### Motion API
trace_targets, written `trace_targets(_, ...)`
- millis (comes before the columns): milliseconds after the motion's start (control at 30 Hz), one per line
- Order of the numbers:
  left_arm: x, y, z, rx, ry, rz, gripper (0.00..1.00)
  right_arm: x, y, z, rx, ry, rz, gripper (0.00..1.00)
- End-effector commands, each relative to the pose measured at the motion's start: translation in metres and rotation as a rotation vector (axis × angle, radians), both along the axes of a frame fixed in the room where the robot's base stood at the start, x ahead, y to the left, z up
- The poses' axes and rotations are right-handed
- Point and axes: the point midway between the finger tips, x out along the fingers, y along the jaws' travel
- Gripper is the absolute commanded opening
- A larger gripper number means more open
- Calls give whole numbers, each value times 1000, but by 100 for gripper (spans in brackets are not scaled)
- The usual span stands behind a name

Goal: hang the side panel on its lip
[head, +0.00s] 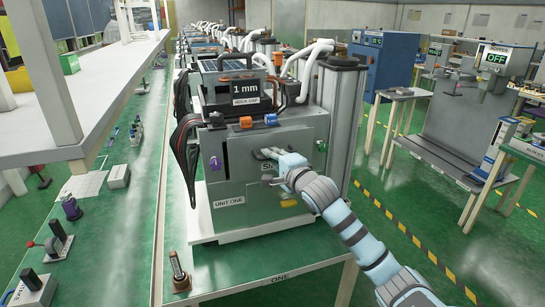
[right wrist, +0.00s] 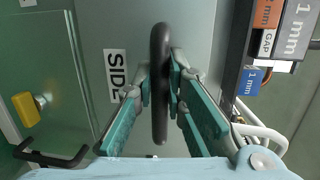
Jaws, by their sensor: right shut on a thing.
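The side panel (head: 300,137) is a flat grey-green plate on the front of the machine marked UNIT ONE. Its SIDE label is partly covered by my gripper in the head view; the panel fills the middle of the right wrist view (right wrist: 205,25). My right gripper (head: 268,167) is shut on the panel's dark bar handle (right wrist: 160,85), with a finger on each side of it. The panel looks upright and close to the machine. I cannot tell whether it touches the lip, as its edges are hard to make out. My left gripper is not in view.
A yellow latch (right wrist: 27,108) and a black handle (right wrist: 50,157) show beside the panel. A purple knob (head: 215,163) sits at the machine's left. A small post (head: 179,272) stands at the bench's front.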

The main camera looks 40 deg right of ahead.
Motion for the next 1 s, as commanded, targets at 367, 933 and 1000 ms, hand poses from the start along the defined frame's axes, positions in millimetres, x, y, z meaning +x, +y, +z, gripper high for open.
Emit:
trace_targets(367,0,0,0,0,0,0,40,0,0,1,0,-2,1,35)
trace_targets(933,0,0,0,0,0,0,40,-68,13,8,-9,2,1,35)
trace_targets(1000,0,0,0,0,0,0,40,-73,14,9,-5,0,2,35)
